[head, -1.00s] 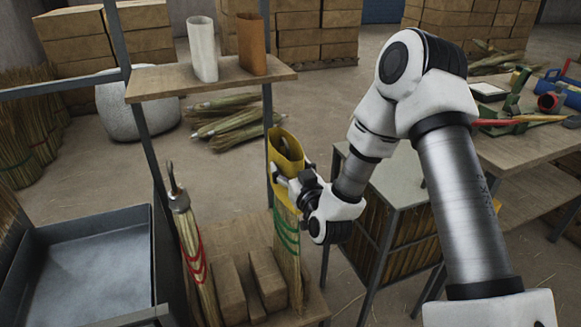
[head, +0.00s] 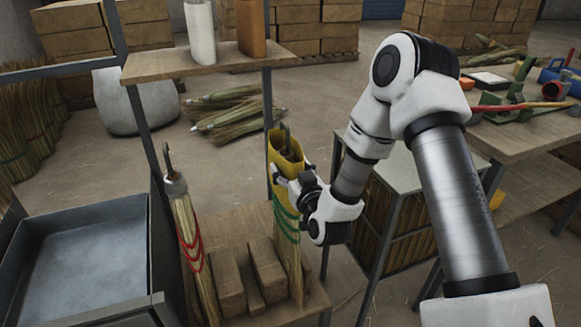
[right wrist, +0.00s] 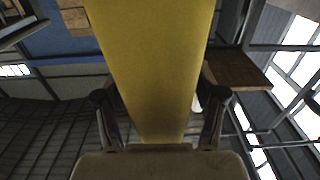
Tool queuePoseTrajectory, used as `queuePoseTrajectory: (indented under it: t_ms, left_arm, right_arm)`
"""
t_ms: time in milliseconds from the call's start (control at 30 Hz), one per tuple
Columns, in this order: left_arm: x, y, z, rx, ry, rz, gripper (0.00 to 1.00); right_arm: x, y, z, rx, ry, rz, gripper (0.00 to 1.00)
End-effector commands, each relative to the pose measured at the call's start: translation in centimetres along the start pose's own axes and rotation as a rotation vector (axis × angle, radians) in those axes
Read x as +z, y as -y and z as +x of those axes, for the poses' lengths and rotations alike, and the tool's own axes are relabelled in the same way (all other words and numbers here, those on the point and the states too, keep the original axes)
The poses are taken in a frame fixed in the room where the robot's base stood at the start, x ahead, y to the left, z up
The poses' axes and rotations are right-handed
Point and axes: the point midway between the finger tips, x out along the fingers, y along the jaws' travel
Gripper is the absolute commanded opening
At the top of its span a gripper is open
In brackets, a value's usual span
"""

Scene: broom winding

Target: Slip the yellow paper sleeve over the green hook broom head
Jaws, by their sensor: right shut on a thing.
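The yellow paper sleeve (head: 272,150) is upright around the top of the green-banded broom (head: 287,240), with the dark hook tip (head: 286,138) sticking up out of its open top. The green bands show just below the sleeve; the part of the broom inside it is hidden. My right gripper (head: 282,180) is shut on the sleeve from the right side. In the right wrist view the sleeve (right wrist: 155,60) stands between the two fingers. My left gripper is not in view.
A red-banded broom (head: 190,235) with a bare hook stands to the left. A white sleeve (head: 201,35) and an orange-brown sleeve (head: 251,30) stand on the upper shelf (head: 190,66). Wooden blocks (head: 268,270) lie beside the green broom. A grey bin (head: 85,260) is at left.

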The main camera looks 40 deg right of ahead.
Motion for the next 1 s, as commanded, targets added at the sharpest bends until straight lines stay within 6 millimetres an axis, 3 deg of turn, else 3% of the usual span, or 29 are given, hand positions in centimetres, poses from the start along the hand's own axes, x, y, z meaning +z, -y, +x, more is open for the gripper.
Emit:
queuePoseTrajectory:
  t_ms: [1000]
  left_arm:
    - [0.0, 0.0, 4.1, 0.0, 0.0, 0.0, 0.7]
  right_arm:
    - [5.3, 0.0, 0.0, 0.0, 0.0, -0.001, 0.46]
